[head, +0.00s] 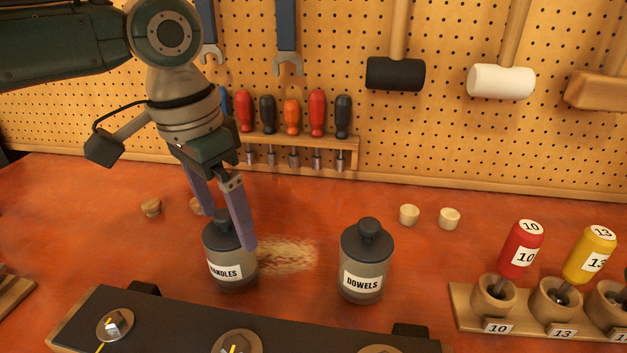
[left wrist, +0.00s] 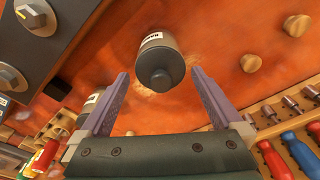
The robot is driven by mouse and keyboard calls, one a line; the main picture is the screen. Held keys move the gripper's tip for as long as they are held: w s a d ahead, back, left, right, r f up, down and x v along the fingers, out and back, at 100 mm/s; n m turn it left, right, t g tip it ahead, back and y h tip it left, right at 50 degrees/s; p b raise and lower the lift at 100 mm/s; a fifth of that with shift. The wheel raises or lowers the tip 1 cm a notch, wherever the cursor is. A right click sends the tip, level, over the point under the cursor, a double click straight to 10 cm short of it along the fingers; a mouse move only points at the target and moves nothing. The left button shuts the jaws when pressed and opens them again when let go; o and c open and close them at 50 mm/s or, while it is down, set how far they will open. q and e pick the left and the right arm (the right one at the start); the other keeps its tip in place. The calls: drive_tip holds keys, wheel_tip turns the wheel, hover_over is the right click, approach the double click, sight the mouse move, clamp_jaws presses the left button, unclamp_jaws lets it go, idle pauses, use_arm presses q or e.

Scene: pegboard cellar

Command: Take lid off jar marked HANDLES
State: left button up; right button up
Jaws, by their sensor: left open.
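The jar marked HANDLES (head: 231,274) stands upright on the red-brown bench, with its dark knobbed lid (head: 221,229) on it. My left gripper (head: 226,228) is open, its two purple fingers reaching down around the lid, one on each side. In the left wrist view the lid's knob (left wrist: 160,80) shows between the open fingers (left wrist: 160,82), with a gap on each side. A second jar marked DOWELS (head: 362,276), also lidded, stands to the right. My right gripper is not in view.
A dark panel with knobs (head: 180,318) lies in front of the jars. Numbered handles in a wooden stand (head: 465,308) are at the right. Small wooden knobs (head: 409,215) and sawdust (head: 285,257) lie on the bench. A screwdriver rack (head: 300,143) hangs behind.

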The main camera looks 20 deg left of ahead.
use_arm(q)
drive_tip(key=shift+f, duration=0.15)
drive_tip(key=c, duration=1.2)
